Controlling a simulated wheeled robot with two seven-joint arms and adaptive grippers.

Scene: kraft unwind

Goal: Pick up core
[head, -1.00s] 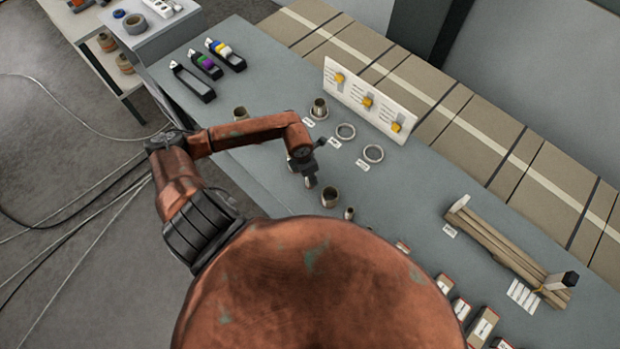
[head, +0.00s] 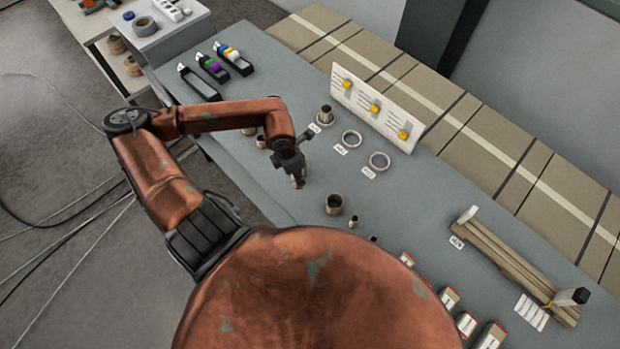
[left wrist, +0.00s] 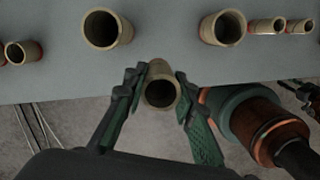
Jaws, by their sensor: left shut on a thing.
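My left gripper (head: 297,178) is over the table, near its front edge. In the left wrist view its two fingers (left wrist: 155,95) are closed on the sides of a short tan cardboard core (left wrist: 161,92), whose open end faces the camera. In the head view the held core is mostly hidden by the gripper. Other cores stand on the table: a wide one (head: 334,204) right of the gripper, a small one (head: 353,221), and one on a ring (head: 325,115). My right gripper is not in view.
Two flat rings (head: 351,138) lie before a white panel with yellow knobs (head: 373,108). Long tan bars (head: 515,262) and small boxes (head: 447,297) are at right. The grey tabletop (head: 415,215) is clear around its middle.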

